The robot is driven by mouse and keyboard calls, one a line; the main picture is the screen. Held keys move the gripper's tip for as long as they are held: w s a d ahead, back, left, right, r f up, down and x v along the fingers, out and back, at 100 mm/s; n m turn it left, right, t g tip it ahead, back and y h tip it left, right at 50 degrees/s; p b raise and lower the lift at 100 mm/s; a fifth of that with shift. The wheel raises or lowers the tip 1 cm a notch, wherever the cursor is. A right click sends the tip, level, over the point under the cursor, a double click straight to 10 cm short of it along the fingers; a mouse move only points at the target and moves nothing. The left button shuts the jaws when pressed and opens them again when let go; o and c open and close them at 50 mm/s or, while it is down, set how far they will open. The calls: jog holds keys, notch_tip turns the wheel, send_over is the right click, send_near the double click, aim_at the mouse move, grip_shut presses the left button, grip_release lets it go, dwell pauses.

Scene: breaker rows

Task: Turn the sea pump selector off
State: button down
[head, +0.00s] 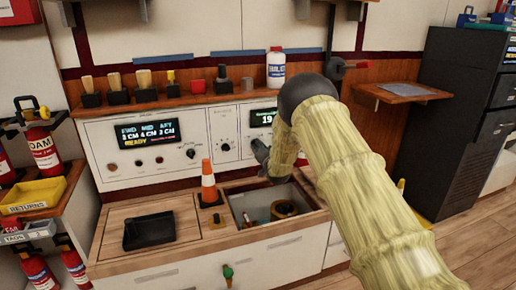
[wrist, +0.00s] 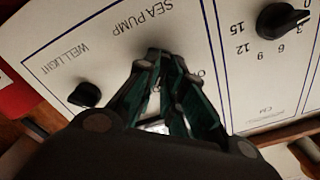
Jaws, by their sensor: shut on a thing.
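The sea pump label (wrist: 155,18) is on the white panel (wrist: 100,30) in the wrist view, printed upside down there. The sea pump selector itself is hidden between my fingers, so its pointing direction cannot be read. My gripper (wrist: 165,62) is shut on it, with the fingertips at the panel face below the label. In the head view my gripper (head: 262,152) is at the lower right part of the panel, partly covered by my own arm.
The black well light knob (wrist: 84,95) and a scaled CM knob (wrist: 277,20) flank my gripper in the wrist view. In the head view, an orange cone (head: 209,182) and an open bin (head: 247,200) are below the panel. A white bottle (head: 276,70) stands on the ledge above.

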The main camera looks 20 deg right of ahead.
jog(key=shift+n, duration=0.3)
jog(key=shift+a+n+p, duration=0.15)
jog(key=shift+n+p, duration=1.8)
jog(key=shift+n, duration=5.65)
jog(key=c, duration=1.5)
grip_release()
